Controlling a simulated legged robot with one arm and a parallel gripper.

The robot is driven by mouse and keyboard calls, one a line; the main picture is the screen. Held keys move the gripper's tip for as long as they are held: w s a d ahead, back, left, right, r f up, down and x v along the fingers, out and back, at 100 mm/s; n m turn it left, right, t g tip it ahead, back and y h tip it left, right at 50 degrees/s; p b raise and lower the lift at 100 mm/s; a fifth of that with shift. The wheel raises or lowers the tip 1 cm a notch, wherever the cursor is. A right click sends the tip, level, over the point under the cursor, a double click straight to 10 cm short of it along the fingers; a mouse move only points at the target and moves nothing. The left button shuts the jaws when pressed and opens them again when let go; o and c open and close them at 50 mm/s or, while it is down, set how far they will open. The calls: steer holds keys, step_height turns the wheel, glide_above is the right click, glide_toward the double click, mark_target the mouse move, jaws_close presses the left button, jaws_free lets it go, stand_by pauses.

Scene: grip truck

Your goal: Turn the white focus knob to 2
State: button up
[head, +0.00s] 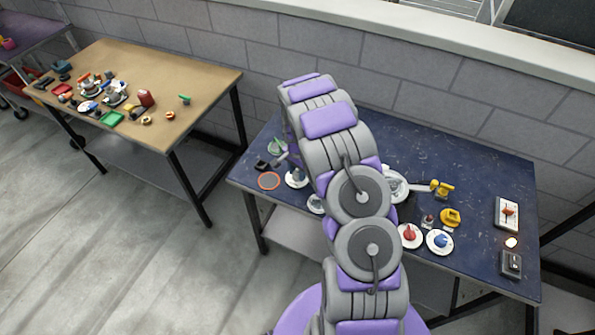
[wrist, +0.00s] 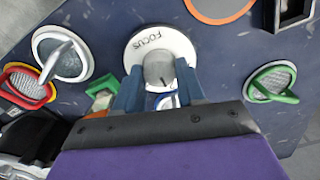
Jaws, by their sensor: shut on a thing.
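The white focus knob shows in the wrist view as a round white dial (wrist: 172,43) marked FOCUS, with a grey raised grip (wrist: 158,68) in its middle. My gripper (wrist: 158,88) has its two blue fingers on either side of that grip and is shut on it. A small dark mark shows on the grip. The dial's lower part and any numbers there are hidden by my fingers. In the head view the white dial (head: 297,179) sits on the left part of the blue table, partly behind my arm.
The blue table (head: 470,160) holds a red knob (head: 409,234), a blue knob (head: 440,241), a yellow valve (head: 441,188) and a switch plate (head: 508,214). In the wrist view, a white-rimmed knob (wrist: 62,55) and a green handle (wrist: 273,84) flank the focus knob. An orange ring (head: 269,181) lies nearby.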

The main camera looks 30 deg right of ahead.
mark_target(297, 173)
steer(key=o, duration=1)
steer(key=shift+o, duration=0.2)
step_height(297, 173, up, 17)
steer(key=p, duration=0.2)
steer(key=shift+r, duration=0.15)
steer(key=shift+w, duration=0.1)
